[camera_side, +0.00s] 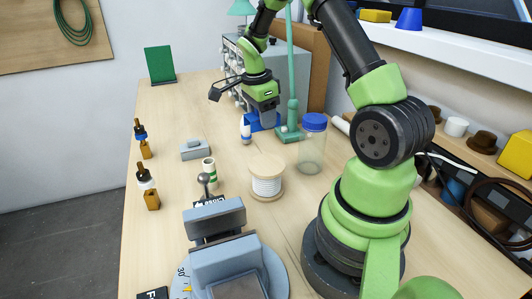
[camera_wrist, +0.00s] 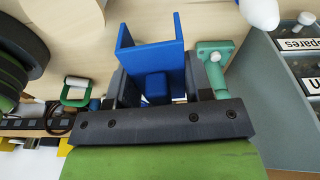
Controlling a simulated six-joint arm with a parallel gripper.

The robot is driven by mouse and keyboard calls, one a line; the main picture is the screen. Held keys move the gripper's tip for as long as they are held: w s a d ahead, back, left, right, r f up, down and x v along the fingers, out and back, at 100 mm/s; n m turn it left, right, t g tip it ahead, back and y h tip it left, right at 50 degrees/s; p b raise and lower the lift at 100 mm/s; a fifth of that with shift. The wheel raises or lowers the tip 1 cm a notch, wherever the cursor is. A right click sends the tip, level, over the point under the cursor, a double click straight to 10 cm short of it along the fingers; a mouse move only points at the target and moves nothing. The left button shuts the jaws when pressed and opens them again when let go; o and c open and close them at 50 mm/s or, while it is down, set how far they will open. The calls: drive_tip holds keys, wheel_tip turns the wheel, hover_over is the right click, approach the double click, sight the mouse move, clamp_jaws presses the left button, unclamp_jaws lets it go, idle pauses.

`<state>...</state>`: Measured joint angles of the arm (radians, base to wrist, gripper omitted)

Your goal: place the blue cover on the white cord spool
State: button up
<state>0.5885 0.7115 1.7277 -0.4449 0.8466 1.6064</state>
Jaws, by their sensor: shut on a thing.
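The blue cover (camera_side: 264,124) is an angular piece with upright walls, below my gripper (camera_side: 262,108) in the side view. In the wrist view the blue cover (camera_wrist: 150,60) shows a U-shaped outline and a small block that sits between the fingers of my gripper (camera_wrist: 152,90). My gripper is shut on that block. I cannot tell whether the cover touches the table. The white cord spool (camera_side: 266,186) stands upright nearer the side camera, with a wooden disc on top. It is apart from the cover.
A clear jar with a blue lid (camera_side: 313,145) and a teal lamp stand (camera_side: 291,115) are close to the cover's right. A small white bottle (camera_side: 246,132) is at its left. A grey vise (camera_side: 225,250) stands in front of the spool.

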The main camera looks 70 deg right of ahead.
drive_tip(key=s+a+r+m, duration=0.1)
drive_tip(key=s+a+r, duration=0.45)
drive_tip(key=a, duration=0.25)
hover_over(270, 164)
wheel_tip(270, 164, down, 5)
drive_tip(key=shift+w+a+r, duration=0.15)
drive_tip(key=shift+r, duration=0.05)
drive_tip(key=shift+f, duration=2.45)
drive_tip(key=o, duration=1)
drive_tip(key=shift+f, duration=0.1)
drive_tip(key=shift+c, duration=0.2)
